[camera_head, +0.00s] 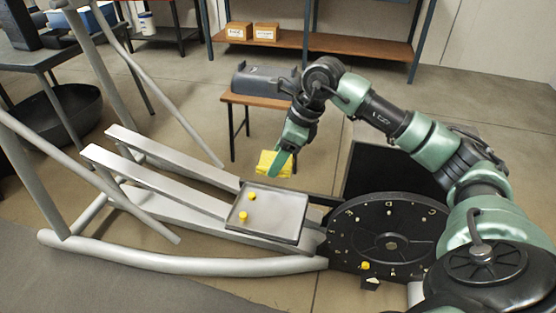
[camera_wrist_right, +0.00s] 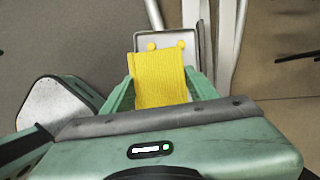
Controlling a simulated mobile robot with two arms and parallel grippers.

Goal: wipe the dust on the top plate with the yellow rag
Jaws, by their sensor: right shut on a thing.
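The top plate (camera_head: 268,212) is a flat grey tray-like plate on the elliptical's frame, with two yellow knobs (camera_head: 251,196) on its left part. The plate also shows in the right wrist view (camera_wrist_right: 152,38), beyond the rag. My right gripper (camera_head: 284,158) is shut on the yellow rag (camera_head: 268,163) and holds it in the air above and behind the plate, apart from it. In the right wrist view the rag (camera_wrist_right: 160,88) hangs between the two green fingers. Dust on the plate is too faint to make out. My left gripper is not in view.
A black round disc (camera_head: 385,237) with letters stands right of the plate. Grey frame tubes (camera_head: 180,262) run around the plate's left and front. A small wooden table (camera_head: 262,101) with a grey case stands behind. A shelf (camera_head: 330,45) with two boxes is at the back.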

